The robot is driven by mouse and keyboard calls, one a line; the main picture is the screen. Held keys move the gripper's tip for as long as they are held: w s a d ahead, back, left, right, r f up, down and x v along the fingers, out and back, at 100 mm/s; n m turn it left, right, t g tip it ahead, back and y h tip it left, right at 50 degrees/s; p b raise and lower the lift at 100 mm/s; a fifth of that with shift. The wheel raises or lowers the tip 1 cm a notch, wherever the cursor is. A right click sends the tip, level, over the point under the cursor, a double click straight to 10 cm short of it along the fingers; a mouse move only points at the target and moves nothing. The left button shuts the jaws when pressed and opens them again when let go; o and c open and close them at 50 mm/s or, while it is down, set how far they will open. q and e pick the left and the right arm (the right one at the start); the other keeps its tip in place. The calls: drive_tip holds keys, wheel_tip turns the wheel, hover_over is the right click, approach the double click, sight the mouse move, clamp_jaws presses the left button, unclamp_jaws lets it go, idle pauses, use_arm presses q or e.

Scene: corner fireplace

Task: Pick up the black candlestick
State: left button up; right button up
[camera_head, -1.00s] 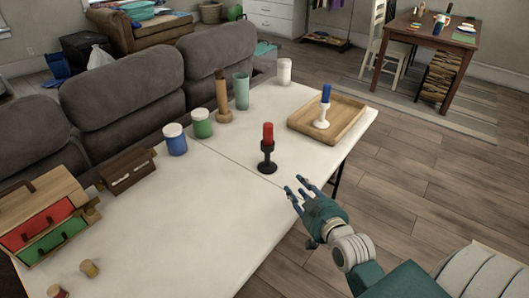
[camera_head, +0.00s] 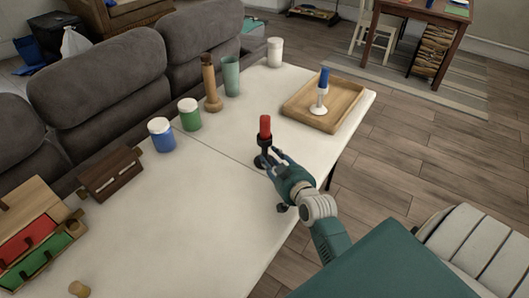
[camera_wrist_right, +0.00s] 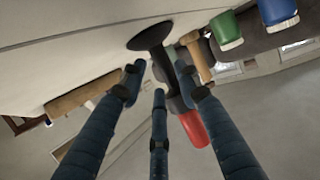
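The black candlestick (camera_head: 264,144) stands upright on the white table (camera_head: 215,180) with a red candle (camera_head: 265,126) in it. My right gripper (camera_head: 272,160) is at the candlestick's near side, low by its stem, and partly hides its base. In the right wrist view, the candlestick's black base (camera_wrist_right: 150,35) and stem lie just beyond my spread fingers (camera_wrist_right: 158,85). The fingers look open; I cannot tell whether any touches the stem. My left gripper is not in view.
A wooden tray (camera_head: 349,112) with a white candlestick (camera_head: 319,103) and blue candle stands to the right. Blue (camera_head: 161,135) and green (camera_head: 189,114) jars, a wooden grinder (camera_head: 210,85) and a teal cup (camera_head: 231,76) line the sofa side.

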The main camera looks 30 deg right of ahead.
sight(267, 152)
drive_tip(key=x, duration=0.3)
drive_tip(key=shift+w+d+f, duration=0.1)
drive_tip(key=shift+w, duration=0.3)
drive_tip(key=shift+w+f, duration=0.1)
drive_tip(key=shift+w, duration=0.05)
clamp_jaws()
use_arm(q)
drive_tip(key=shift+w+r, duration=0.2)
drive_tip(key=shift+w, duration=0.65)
